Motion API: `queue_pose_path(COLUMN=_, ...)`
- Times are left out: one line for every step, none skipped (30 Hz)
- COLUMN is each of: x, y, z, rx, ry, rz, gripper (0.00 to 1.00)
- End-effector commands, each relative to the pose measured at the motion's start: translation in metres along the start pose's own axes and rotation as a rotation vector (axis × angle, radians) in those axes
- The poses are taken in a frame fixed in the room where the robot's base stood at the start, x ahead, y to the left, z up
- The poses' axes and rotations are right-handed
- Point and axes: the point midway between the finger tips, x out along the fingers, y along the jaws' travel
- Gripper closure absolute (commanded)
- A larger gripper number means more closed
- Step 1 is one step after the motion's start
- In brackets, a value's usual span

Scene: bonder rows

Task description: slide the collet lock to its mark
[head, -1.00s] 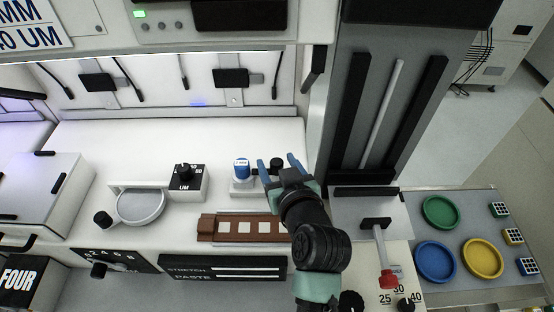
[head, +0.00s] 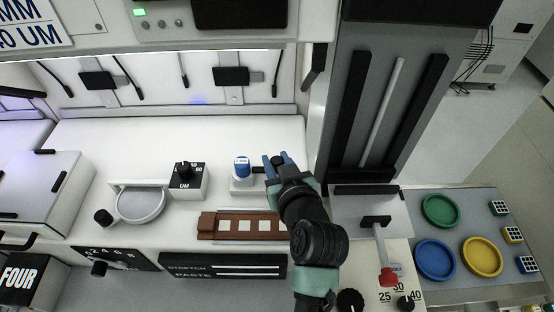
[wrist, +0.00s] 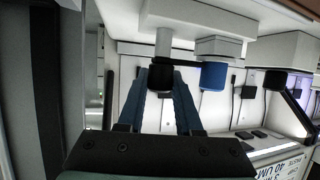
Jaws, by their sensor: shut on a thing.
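A blue-capped cylinder (head: 242,166) stands on a small white block (head: 241,186) on the white bench. A black knob, which I take to be the collet lock, is between the fingers of my gripper (head: 276,160), just right of the blue cap. In the wrist view the black knob (wrist: 160,78) sits at the end of a pale post, and my gripper's (wrist: 161,75) blue fingers are shut on it. The blue cap (wrist: 214,75) is beside it, apart from the fingers. I cannot make out the mark; the fingers hide part of the knob.
A brown strip with pale squares (head: 207,226) lies in front of the block. A black dial box (head: 188,182) and a round dish (head: 140,205) are to the left. A grey column (head: 340,130) rises close on the right. A red-ended lever (head: 389,277) is front right.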

Motion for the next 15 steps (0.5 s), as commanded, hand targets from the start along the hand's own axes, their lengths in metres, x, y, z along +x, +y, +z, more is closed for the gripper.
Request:
queue_pose_path(x=-0.0003, y=-0.0003, z=-0.0003, rx=0.002, ry=-0.001, rz=0.004, gripper=1.0)
queue_pose_path(x=-0.0004, y=-0.0004, z=-0.0005, rx=0.004, ry=-0.001, rz=0.007, gripper=1.0)
queue_pose_path(x=-0.0005, y=-0.0007, z=-0.0007, rx=0.006, ry=-0.001, rz=0.013, gripper=1.0)
queue_pose_path(x=-0.0006, y=-0.001, z=-0.0009, rx=0.008, ry=-0.002, rz=0.018, gripper=1.0)
queue_pose_path(x=-0.0007, y=-0.001, z=-0.0011, rx=0.01, ry=-0.002, rz=0.025, gripper=1.0)
queue_pose_path(x=-0.0008, y=-0.0012, z=-0.0017, rx=0.015, ry=-0.001, rz=0.036, gripper=1.0)
queue_pose_path(x=-0.001, y=-0.0012, z=-0.0018, rx=0.018, ry=-0.002, rz=0.045, gripper=1.0)
queue_pose_path(x=-0.0011, y=-0.0013, z=-0.0019, rx=0.024, ry=-0.002, rz=0.056, gripper=1.0)
queue_pose_path(x=-0.0013, y=-0.0014, z=-0.002, rx=0.03, ry=-0.002, rz=0.072, gripper=1.0)
queue_pose_path(x=-0.0013, y=-0.0015, z=-0.0019, rx=0.034, ry=-0.003, rz=0.085, gripper=1.0)
queue_pose_path(x=-0.0014, y=-0.0017, z=-0.0022, rx=0.04, ry=-0.003, rz=0.099, gripper=1.0)
queue_pose_path(x=-0.0013, y=-0.0019, z=-0.0024, rx=0.048, ry=-0.003, rz=0.119, gripper=1.0)
queue_pose_path(x=-0.0013, y=-0.002, z=-0.0026, rx=0.054, ry=-0.002, rz=0.135, gripper=1.0)
queue_pose_path(x=-0.0013, y=-0.0022, z=-0.0026, rx=0.061, ry=-0.002, rz=0.151, gripper=1.0)
queue_pose_path(x=-0.0013, y=-0.0022, z=-0.0026, rx=0.069, ry=-0.002, rz=0.175, gripper=1.0)
